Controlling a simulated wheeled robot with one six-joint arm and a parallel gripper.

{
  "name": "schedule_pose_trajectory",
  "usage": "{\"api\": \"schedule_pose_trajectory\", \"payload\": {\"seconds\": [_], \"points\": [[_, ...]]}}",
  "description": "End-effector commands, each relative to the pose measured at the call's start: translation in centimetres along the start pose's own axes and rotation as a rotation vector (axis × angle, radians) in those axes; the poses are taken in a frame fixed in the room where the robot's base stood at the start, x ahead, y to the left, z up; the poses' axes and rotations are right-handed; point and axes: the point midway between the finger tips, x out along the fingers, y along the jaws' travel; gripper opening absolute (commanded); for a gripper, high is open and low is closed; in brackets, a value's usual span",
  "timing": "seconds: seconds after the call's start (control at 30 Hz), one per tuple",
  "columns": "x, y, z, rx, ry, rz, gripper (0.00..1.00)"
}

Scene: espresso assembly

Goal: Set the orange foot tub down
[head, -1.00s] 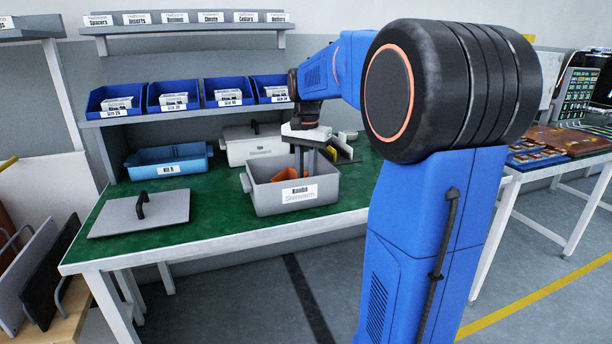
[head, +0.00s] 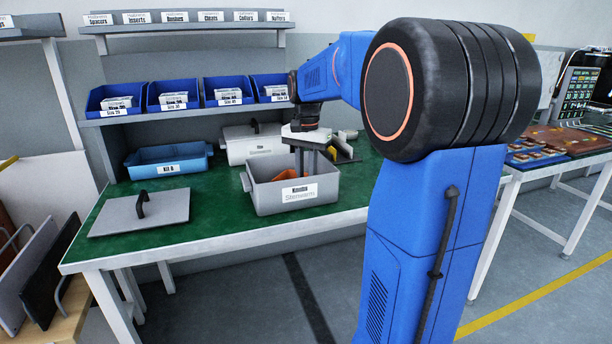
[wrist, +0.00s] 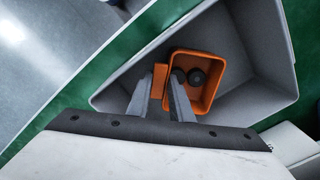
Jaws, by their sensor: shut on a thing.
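The orange foot tub (wrist: 213,102) is inside the grey bin (wrist: 118,96) in the wrist view, with dark round feet in it. My gripper (wrist: 168,80) is shut on the tub's near side, one finger over the rim. In the head view, my gripper (head: 308,162) reaches down into the grey bin (head: 296,195). Only a bit of the orange tub (head: 285,175) shows above the front wall. Whether the tub touches the bin floor is hidden.
A grey lid (head: 140,218) with a black handle lies on the green bench top (head: 205,215). A blue tray (head: 167,161) and a closed light-grey box (head: 252,146) stand behind. Blue bins (head: 172,97) line the shelf above.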

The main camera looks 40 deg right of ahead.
Motion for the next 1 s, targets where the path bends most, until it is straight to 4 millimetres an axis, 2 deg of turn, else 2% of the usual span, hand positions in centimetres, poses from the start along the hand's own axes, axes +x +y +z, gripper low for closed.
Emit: {"api": "schedule_pose_trajectory", "payload": {"seconds": [0.33, 0.37, 0.43, 0.47, 0.8, 1.0], "points": [[0.5, 0.0, 0.0, 0.000, 0.000, 0.000, 0.00], [0.5, 0.0, 0.0, 0.000, 0.000, 0.000, 0.22], [0.5, 0.0, 0.0, 0.000, 0.000, 0.000, 0.39], [0.5, 0.0, 0.0, 0.000, 0.000, 0.000, 0.41], [0.4, 0.0, 0.0, 0.000, 0.000, 0.000, 0.41], [-0.6, 0.0, -0.1, 0.000, 0.002, -0.002, 0.41]]}}
